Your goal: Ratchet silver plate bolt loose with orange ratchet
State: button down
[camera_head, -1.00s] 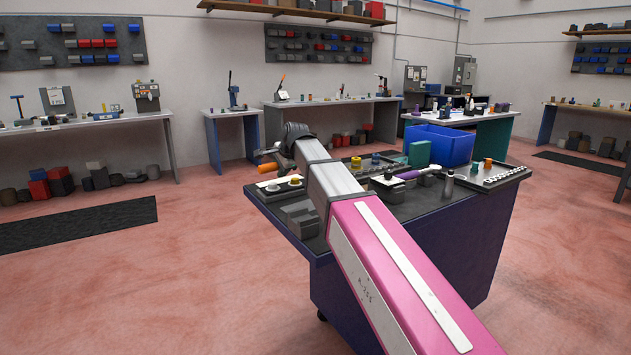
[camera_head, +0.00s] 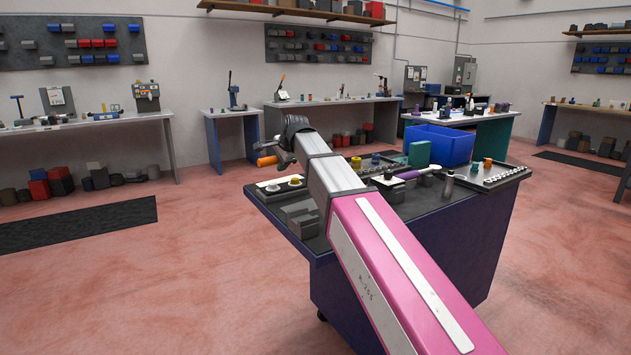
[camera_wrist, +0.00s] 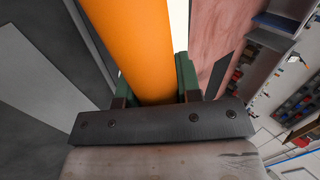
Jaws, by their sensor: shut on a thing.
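The orange ratchet's handle (camera_head: 267,161) shows at the left end of my arm, over the near-left corner of the cart. In the wrist view the orange handle (camera_wrist: 130,45) runs between the green fingers of my gripper (camera_wrist: 155,85), which is shut on it. In the head view my gripper (camera_head: 284,163) is small and partly hidden by my wrist. The ratchet's head is not clearly seen. I cannot tell which piece is the silver plate bolt.
The dark blue cart (camera_head: 420,245) carries a blue bin (camera_head: 440,146), a green block (camera_head: 419,153), a purple-handled tool (camera_head: 412,174) and a tray of sockets (camera_head: 500,176). My arm crosses above its near side. Workbenches line the walls; the floor left of the cart is clear.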

jog(key=shift+r, duration=2.1)
